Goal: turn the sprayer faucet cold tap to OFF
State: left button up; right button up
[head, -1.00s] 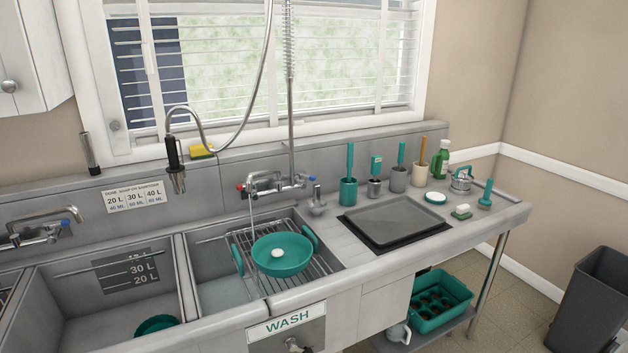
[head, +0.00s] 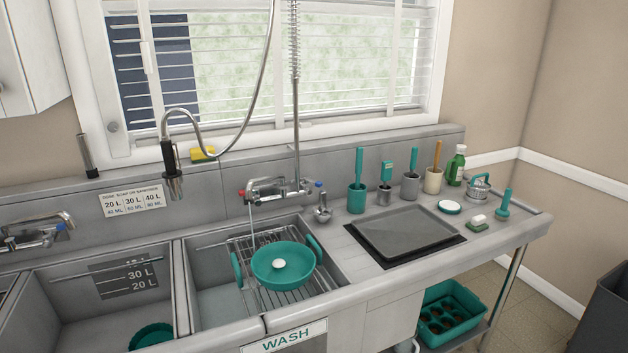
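The sprayer faucet (head: 278,190) is mounted on the wall behind the wash basin. Its blue-marked cold tap (head: 318,184) is at the right end, and a red-marked tap (head: 242,194) is at the left end. A thin pale line, which looks like running water (head: 251,222), drops from the spout into the basin. The exact angle of the cold tap is too small to tell. The spray head (head: 172,170) hangs at the left on its hose. Neither of my grippers is in view.
The wash basin (head: 205,305) holds a wire rack with a teal pan (head: 283,265). On the right counter are a grey tray (head: 408,232) and several utensil holders, including a teal one (head: 357,197). A small metal fitting (head: 322,214) stands right of the faucet. The space before the cold tap looks clear.

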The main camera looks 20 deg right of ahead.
aim_at(307, 181)
jog(key=i+l+u, duration=0.1)
jog(key=l, duration=0.25)
jog(key=i+l+u, duration=0.15)
jog(key=l, duration=0.25)
jog(key=i+l+u, duration=0.1)
jog(key=i+l, duration=0.2)
jog(key=i+l+u, duration=0.15)
jog(key=l, duration=0.35)
